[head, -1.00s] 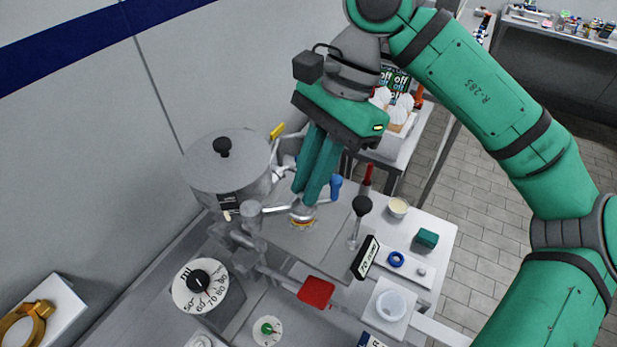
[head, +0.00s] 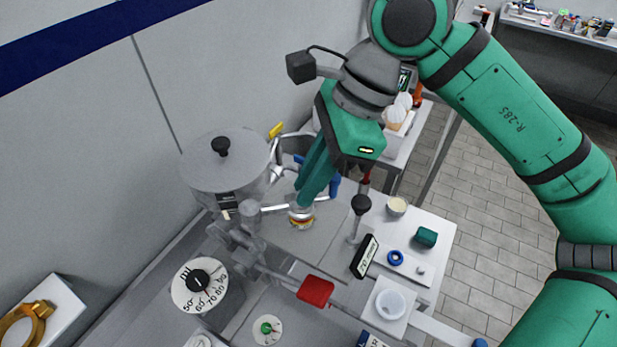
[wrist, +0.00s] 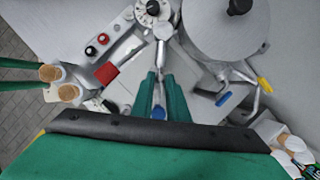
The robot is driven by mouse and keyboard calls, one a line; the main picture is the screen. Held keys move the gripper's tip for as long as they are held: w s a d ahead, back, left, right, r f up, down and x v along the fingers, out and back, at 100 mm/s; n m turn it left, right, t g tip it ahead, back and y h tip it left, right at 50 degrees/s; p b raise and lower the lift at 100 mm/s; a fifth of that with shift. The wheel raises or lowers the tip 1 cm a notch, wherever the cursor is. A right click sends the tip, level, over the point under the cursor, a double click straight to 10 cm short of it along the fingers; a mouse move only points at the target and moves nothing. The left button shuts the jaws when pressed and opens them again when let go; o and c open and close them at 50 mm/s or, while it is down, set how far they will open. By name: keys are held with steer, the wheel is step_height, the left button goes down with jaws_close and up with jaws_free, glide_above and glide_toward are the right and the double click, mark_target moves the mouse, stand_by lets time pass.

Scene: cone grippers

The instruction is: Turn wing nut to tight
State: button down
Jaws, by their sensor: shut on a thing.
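A silver round fitting with a coloured band (head: 301,221) shows just under the fingertips. In the wrist view my gripper (wrist: 160,76) has its green fingers close together, with grey metal at and between the tips.
A lidded steel hopper (head: 225,165) stands close at left of my gripper. A black-knobbed lever (head: 361,206), a blue handle (head: 334,184) and a red pad (head: 315,291) are nearby. A numbered dial (head: 200,289) sits at lower left.

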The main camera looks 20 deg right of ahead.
steer(key=m, duration=0.2)
steer(key=m+t, duration=0.1)
steer(key=m, duration=0.1)
steer(key=m+t+h, duration=0.1)
steer(key=m, duration=0.1)
steer(key=shift+s+a+m, duration=0.25)
steer(key=shift+s+m, duration=0.05)
steer(key=shift+s, duration=0.05)
steer(key=m, duration=0.1)
steer(key=m+t+h, duration=0.1)
steer(key=m, duration=0.1)
steer(key=m+h, duration=0.1)
steer(key=m, duration=0.1)
steer(key=shift+s+a, duration=0.1)
steer(key=shift+a, duration=0.15)
steer(key=shift+m, duration=0.4)
steer(key=c, duration=1.7)
jaws_free()
steer(key=shift+r, duration=0.15)
steer(key=v, duration=1)
steer(key=shift+s+r, duration=0.2)
steer(key=shift+s, duration=0.1)
steer(key=shift+c, duration=0.2)
